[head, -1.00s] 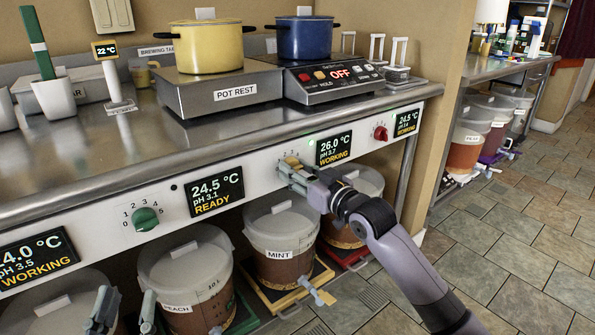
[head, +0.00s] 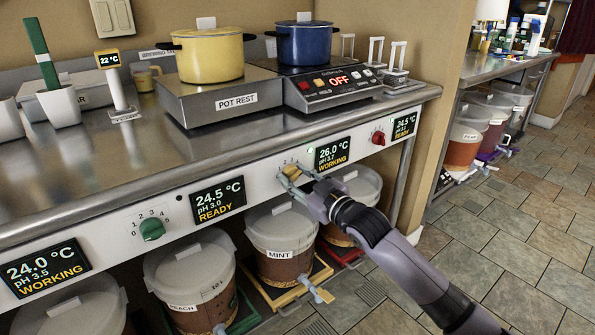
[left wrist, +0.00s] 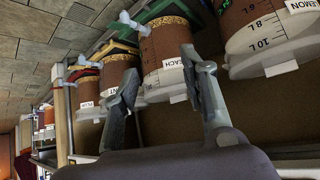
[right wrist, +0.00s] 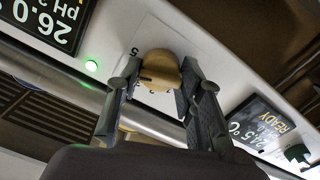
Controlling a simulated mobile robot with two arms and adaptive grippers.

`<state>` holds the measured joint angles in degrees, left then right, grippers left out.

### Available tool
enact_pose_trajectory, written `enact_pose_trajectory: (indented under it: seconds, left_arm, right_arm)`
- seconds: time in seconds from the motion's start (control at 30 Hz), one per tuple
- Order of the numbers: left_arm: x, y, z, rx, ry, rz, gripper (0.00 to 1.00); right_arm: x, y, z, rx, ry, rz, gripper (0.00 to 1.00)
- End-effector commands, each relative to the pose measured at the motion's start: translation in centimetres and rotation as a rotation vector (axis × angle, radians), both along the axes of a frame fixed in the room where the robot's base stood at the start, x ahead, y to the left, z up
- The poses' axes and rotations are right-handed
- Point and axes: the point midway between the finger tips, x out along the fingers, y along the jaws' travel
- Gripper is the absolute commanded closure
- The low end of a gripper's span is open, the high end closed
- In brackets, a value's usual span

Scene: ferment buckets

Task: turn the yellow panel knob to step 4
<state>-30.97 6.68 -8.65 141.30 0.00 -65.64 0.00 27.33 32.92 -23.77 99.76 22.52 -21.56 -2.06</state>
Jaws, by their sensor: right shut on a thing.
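The yellow knob (head: 291,172) sits on the white front panel, left of the 26.0 °C display. It also shows in the right wrist view (right wrist: 160,72) as a brass-yellow round knob with a dark pointer line. My right gripper (head: 296,180) has its fingers on either side of the knob and is shut on it; in the right wrist view the fingers (right wrist: 156,85) flank it. Part of the number scale is hidden by the knob and fingers; a 5 shows beside it. My left gripper (left wrist: 160,75) is open and empty, near the buckets below the panel.
A green knob (head: 151,229) and a red knob (head: 378,138) are on the same panel.

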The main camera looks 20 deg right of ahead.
Motion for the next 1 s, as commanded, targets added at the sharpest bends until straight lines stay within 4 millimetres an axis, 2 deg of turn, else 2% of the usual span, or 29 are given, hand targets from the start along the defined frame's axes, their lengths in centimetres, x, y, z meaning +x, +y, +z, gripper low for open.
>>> enact_pose_trajectory:
  seconds: [0.13, 0.3, 0.63, 1.0]
  left_arm:
    - [-4.4, 1.5, -1.8, 0.049, 0.229, 0.018, 0.60]
    - [-9.3, 2.9, -3.0, 0.094, 0.452, 0.037, 0.60]
    - [-9.2, 2.9, -2.1, 0.094, 0.451, 0.035, 0.60]
    - [-9.2, 2.9, -1.9, 0.094, 0.450, 0.035, 0.60]
  right_arm:
    - [0.0, 0.0, 0.2, -0.071, -0.023, 0.001, 0.93]
    - [0.0, 0.0, 0.2, -0.145, -0.050, 0.001, 0.93]
    - [0.0, 0.1, 0.0, -0.234, -0.084, 0.001, 0.93]
    - [0.0, 0.1, -0.1, -0.259, -0.093, 0.002, 0.93]
